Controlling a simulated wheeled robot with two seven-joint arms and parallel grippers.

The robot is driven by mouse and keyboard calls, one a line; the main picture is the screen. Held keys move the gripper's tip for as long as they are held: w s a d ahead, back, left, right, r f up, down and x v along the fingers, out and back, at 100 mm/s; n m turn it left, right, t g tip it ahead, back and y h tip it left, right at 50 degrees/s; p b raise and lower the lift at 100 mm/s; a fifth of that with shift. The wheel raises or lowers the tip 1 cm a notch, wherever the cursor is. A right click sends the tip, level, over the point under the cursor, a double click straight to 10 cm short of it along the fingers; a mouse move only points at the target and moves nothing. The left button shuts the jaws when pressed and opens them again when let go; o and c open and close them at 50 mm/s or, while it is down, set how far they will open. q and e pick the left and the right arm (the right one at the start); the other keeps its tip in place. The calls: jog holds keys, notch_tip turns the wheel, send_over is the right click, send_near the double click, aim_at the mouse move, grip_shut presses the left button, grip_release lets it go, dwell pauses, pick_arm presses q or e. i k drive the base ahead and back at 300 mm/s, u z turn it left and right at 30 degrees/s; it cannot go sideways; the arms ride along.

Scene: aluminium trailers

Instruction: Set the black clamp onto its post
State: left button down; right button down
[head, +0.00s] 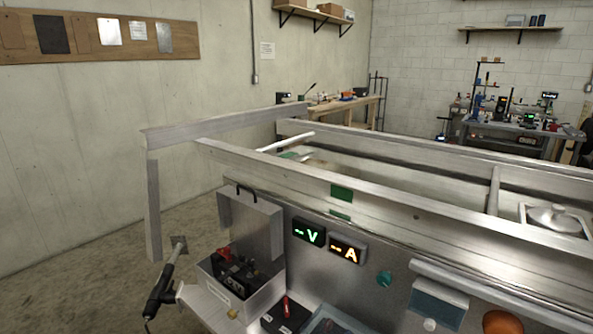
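An open metal box (217,284) with its lid raised stands at the lower left of the trailer front in the head view. Inside it is a black unit with red parts (237,270), which looks like a battery. I cannot pick out the black clamp or its post for certain among the small dark parts there. Neither of my grippers shows in this view.
A black object with a red part (286,314) lies in front of the box. A black-handled tool (162,290) stands left of it. Lit green and amber meters (328,241) are on the panel. Trailer rails (380,195) run behind. Bare floor (100,300) lies left.

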aim_at(251, 261)
jog(key=u, duration=0.45)
jog(key=k, duration=0.55)
jog(key=u, duration=0.4)
jog(key=i, duration=1)
jog(key=z, duration=0.9)
